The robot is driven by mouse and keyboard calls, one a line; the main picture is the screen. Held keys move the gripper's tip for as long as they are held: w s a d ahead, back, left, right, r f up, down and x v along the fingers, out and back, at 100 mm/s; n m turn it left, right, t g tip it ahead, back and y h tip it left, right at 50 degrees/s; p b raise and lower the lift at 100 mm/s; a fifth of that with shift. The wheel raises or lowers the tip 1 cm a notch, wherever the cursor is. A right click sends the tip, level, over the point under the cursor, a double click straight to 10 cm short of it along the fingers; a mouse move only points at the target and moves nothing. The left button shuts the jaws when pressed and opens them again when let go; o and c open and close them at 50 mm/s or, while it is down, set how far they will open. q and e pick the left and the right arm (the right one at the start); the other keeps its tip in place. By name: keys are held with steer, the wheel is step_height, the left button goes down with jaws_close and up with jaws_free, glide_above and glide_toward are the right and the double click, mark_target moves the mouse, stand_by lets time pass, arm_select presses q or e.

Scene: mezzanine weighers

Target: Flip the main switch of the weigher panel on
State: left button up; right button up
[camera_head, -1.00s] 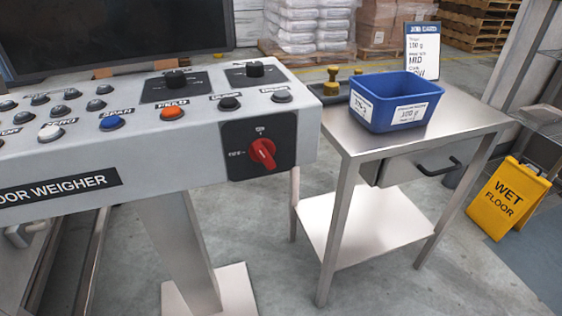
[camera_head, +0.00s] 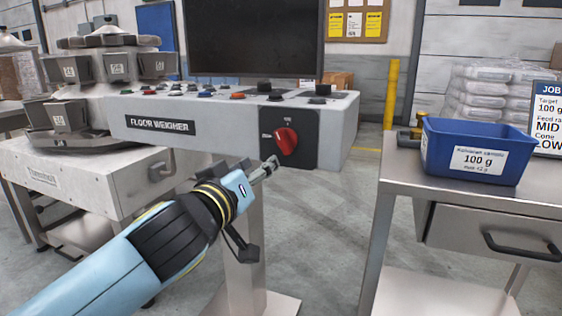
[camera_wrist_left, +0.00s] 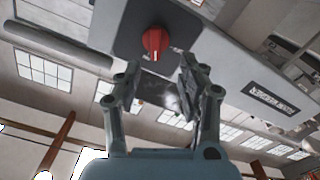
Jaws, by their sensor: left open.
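The red main switch (camera_head: 286,141) is a rotary knob on a dark square plate (camera_head: 304,151) at the right end of the weigher panel's front face (camera_head: 227,133). My left gripper (camera_head: 268,166) is just below and left of the knob in the head view, apart from it. In the left wrist view the knob (camera_wrist_left: 155,42) lies beyond the gap between my open, empty left fingers (camera_wrist_left: 160,85). The small lettering round the knob is too small to read surely. My right gripper is not in view.
A steel side table (camera_head: 400,182) with a blue tub (camera_head: 475,150) stands right of the panel, with floor between. Buttons and black knobs (camera_head: 264,87) line the panel top, below a dark screen (camera_head: 253,38). A multihead weigher (camera_head: 104,75) stands at left.

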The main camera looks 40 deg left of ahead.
mark_target(282, 145)
arm_select(q)
steer(key=x, duration=0.6)
steer(key=r+x, duration=0.1)
steer(key=x, duration=0.2)
steer(key=shift+w+d+r+p, duration=0.1)
steer(key=shift+w+d+p, duration=0.1)
steer(key=shift+p, duration=0.2)
steer(key=shift+w+a, duration=0.2)
steer(key=shift+w, duration=0.5)
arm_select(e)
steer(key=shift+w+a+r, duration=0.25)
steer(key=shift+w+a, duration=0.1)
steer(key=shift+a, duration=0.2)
arm_select(q)
jaws_close()
